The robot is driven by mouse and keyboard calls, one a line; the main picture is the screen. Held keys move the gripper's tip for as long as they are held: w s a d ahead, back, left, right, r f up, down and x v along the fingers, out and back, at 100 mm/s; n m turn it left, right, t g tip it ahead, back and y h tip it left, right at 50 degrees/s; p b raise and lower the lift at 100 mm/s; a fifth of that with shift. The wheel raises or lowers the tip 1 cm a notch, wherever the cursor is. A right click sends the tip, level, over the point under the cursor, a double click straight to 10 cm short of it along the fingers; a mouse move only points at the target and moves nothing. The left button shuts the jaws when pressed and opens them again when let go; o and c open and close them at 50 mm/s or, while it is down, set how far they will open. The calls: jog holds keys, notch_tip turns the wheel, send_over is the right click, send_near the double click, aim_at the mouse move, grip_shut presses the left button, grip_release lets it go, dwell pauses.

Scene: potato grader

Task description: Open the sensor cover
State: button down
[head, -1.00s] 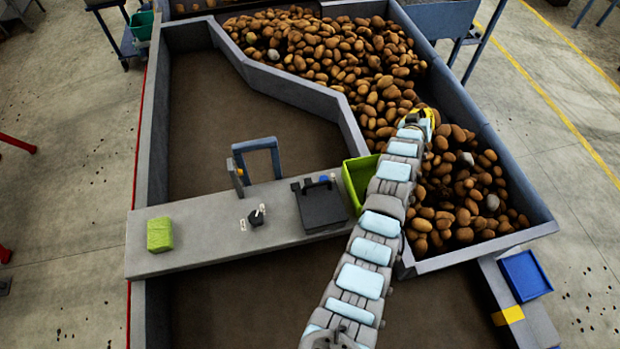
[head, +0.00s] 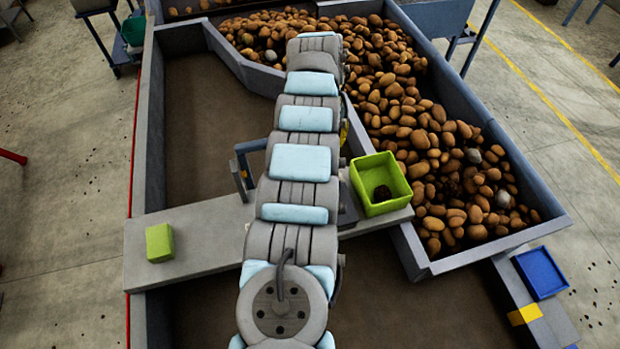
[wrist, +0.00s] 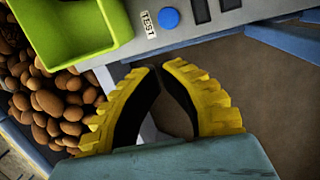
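A dark box, which may be the sensor cover, shows only as a sliver (head: 347,208) at the right edge of my arm in the head view. My arm hides the rest, so I cannot tell whether it is open. In the wrist view my gripper (wrist: 160,68) has two yellow ribbed fingers with dark inner pads. They are empty, with a narrow gap between the tips. They point toward the grey ledge, which bears a TEST label (wrist: 149,24), a blue button (wrist: 168,18) and dark slots. In the head view the fingers are mostly hidden behind my arm.
A green bin (head: 361,188) holding a dark lump sits on the ledge (head: 200,225), right of my arm. A green block (head: 159,242) lies at its left end. A blue frame (head: 241,160) stands behind the ledge. Potatoes (head: 400,100) fill the trough. A blue tray (head: 540,272) is at right.

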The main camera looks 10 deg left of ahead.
jog(key=s+a+r+g, duration=0.2)
jog(key=s+a+r, duration=0.1)
jog(key=s+a, duration=0.1)
jog(key=shift+n, duration=0.3)
jog(key=p+x, duration=0.3)
jog(key=x, duration=0.7)
jog(key=shift+d+f, duration=0.2)
jog(key=shift+s+d+r+p, duration=0.1)
jog(key=shift+s+r+p, duration=0.2)
jog(key=shift+r+p, duration=0.45)
jog(key=shift+s+d+r+p, duration=0.25)
jog(key=shift+s+r+p, duration=0.5)
jog(key=shift+r, duration=0.15)
jog(key=shift+w, duration=0.1)
